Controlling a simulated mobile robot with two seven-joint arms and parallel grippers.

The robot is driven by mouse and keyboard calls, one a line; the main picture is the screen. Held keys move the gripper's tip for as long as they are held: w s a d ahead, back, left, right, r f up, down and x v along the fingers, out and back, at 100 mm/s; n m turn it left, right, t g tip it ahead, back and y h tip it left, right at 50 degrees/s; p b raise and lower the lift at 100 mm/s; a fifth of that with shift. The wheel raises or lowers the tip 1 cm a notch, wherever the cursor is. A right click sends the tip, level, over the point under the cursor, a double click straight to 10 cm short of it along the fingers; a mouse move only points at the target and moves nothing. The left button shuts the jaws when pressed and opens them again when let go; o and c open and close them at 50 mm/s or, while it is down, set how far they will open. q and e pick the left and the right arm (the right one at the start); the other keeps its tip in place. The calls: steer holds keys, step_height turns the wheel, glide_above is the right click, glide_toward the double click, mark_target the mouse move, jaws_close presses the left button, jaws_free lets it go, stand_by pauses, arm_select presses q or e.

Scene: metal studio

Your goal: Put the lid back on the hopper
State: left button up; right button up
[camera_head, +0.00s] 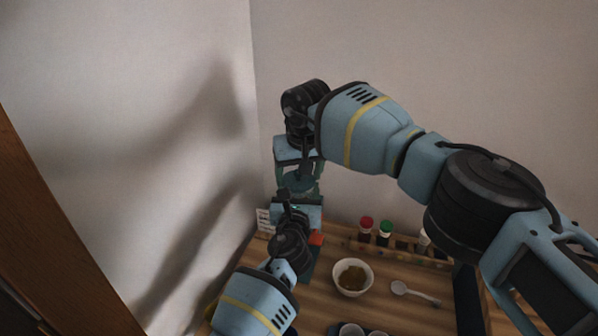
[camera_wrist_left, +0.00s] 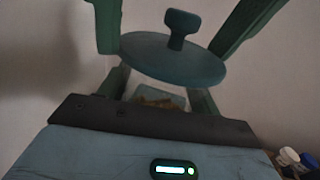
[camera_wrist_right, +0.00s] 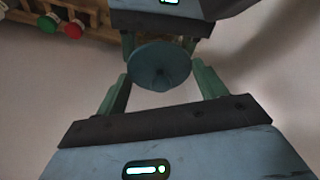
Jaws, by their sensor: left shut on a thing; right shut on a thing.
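The lid (camera_head: 297,184) is a round teal disc, seen in all three views. A knob stands on it in the left wrist view (camera_wrist_left: 168,58); its round face fills the middle of the right wrist view (camera_wrist_right: 158,66). My right gripper (camera_head: 298,176) comes down from above with a finger on each side of the lid and is shut on it. My left gripper (camera_head: 297,208) is just below, its fingers partly hidden behind the lid. Between the left fingers shows a pale blue-grey thing with brown contents, apparently the hopper (camera_wrist_left: 173,100), mostly hidden. I cannot tell whether lid and hopper touch.
A white bowl (camera_head: 352,289) with brown contents and a white spoon (camera_head: 414,293) lie on the wooden table (camera_head: 385,317). Red-capped (camera_head: 366,224) and green-capped (camera_head: 385,228) jars stand at the back. Walls are close at the left and behind. My right forearm crosses above the table.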

steer(key=shift+f, duration=0.65)
stand_by(0.3)
steer(key=o, duration=1)
steer(key=shift+o, duration=0.2)
steer(key=v, duration=1.2)
arm_select(q)
steer(key=o, duration=1.5)
steer(key=shift+c, duration=0.2)
